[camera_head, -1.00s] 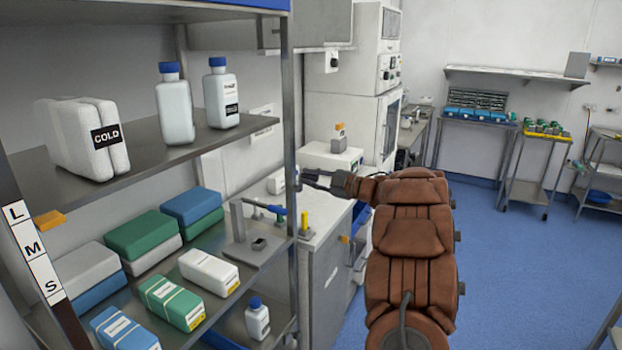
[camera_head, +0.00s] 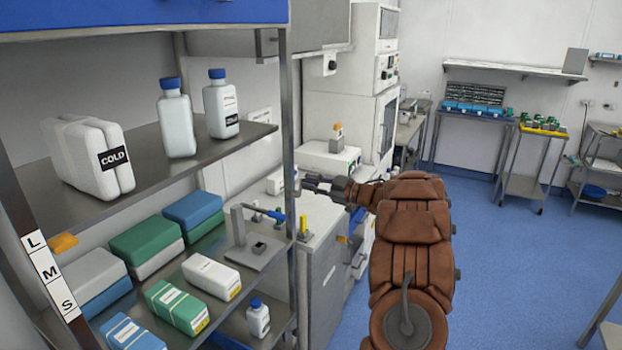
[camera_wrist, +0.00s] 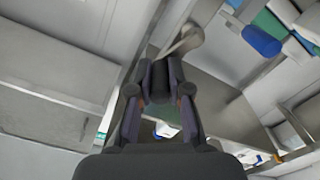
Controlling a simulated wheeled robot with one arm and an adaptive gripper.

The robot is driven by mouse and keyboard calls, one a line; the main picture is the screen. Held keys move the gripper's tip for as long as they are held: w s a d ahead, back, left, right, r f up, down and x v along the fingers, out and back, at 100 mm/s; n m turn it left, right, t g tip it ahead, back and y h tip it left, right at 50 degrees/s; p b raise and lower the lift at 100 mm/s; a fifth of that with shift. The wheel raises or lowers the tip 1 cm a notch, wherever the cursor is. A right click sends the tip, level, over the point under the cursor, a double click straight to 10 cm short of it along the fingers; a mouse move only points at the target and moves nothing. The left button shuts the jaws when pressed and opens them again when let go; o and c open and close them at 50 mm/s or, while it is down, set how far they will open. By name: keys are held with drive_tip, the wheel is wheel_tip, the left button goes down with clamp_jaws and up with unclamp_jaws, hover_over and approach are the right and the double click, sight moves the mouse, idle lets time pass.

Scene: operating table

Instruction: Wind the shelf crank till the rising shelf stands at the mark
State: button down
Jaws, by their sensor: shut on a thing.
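The shelf crank shows in the wrist view as a pale arm (camera_wrist: 180,43) with a round end, close to the post. My gripper (camera_wrist: 160,78) is shut on its dark handle, which lies between the fingers. In the head view my gripper (camera_head: 318,186) is beside the front right post of the rack, and the crank is mostly hidden there. The upper shelf (camera_head: 200,155) bears a white COLD pack (camera_head: 95,158) and two blue-capped bottles. A strip marked L, M, S (camera_head: 50,274) is on the left post. An orange pointer (camera_head: 63,243) stands beside the L.
A grey cabinet (camera_head: 322,255) stands close behind my gripper. The blue floor (camera_head: 510,260) to the right is open, with carts farther back.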

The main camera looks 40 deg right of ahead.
drive_tip(key=shift+d, duration=0.1)
drive_tip(key=c, duration=1.1)
unclamp_jaws()
drive_tip(key=v, duration=1.2)
